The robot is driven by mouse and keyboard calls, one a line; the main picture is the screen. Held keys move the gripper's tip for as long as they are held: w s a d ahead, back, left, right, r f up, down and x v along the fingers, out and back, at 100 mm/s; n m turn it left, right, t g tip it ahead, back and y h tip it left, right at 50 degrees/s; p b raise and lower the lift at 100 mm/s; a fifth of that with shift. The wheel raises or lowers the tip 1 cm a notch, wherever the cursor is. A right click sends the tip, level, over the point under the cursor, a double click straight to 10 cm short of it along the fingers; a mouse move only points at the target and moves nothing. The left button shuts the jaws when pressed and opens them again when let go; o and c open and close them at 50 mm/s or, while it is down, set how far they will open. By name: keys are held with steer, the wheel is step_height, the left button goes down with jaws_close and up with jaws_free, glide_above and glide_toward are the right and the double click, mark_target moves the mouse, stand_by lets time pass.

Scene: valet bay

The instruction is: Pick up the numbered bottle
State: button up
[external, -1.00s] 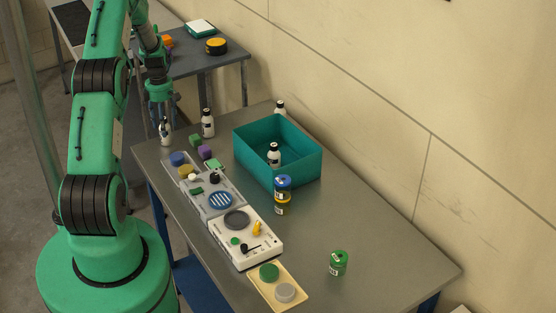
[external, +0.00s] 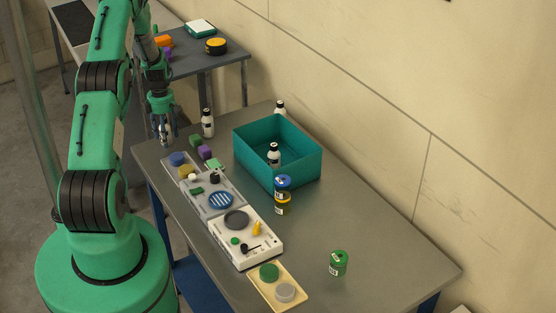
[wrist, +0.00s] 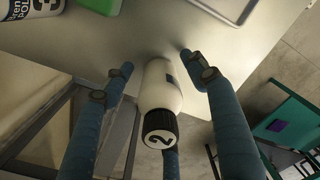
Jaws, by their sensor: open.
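A white bottle (wrist: 159,92) with a black cap marked 2 stands between the spread fingers of my gripper (wrist: 156,62) in the wrist view. My gripper is open around the bottle, with gaps on both sides. In the external view my gripper (external: 163,138) is over the table's far left corner and mostly hides that bottle. Another white bottle with a dark cap (external: 208,123) stands just right of my gripper. A bottle marked 3 (wrist: 30,22) shows at the upper left of the wrist view. Further white bottles stand inside the teal bin (external: 274,155) and behind it (external: 280,108).
The teal bin (external: 252,160) stands at the back of the table. Green and purple blocks (external: 205,152) and trays with knobs (external: 220,201) lie near my gripper. Blue and yellow jars (external: 283,187) are stacked before the bin. A green jar (external: 339,263) stands alone with free table around it.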

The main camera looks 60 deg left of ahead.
stand_by(0.4)
steer(key=c, duration=1.4)
steer(key=shift+o, duration=0.2)
steer(key=shift+r, duration=0.2)
steer(key=shift+r, duration=0.7)
steer(key=shift+r+b, duration=0.35)
steer(key=shift+r, duration=0.6)
steer(key=s+d, duration=0.2)
steer(key=d, duration=0.2)
steer(key=s+d+r+b, duration=0.1)
steer(key=s+d, duration=0.2)
steer(key=d, duration=0.2)
steer(key=s+d, duration=0.3)
steer(key=d, duration=0.1)
steer(key=shift+s+d+r, duration=0.2)
steer(key=shift+s+d, duration=0.05)
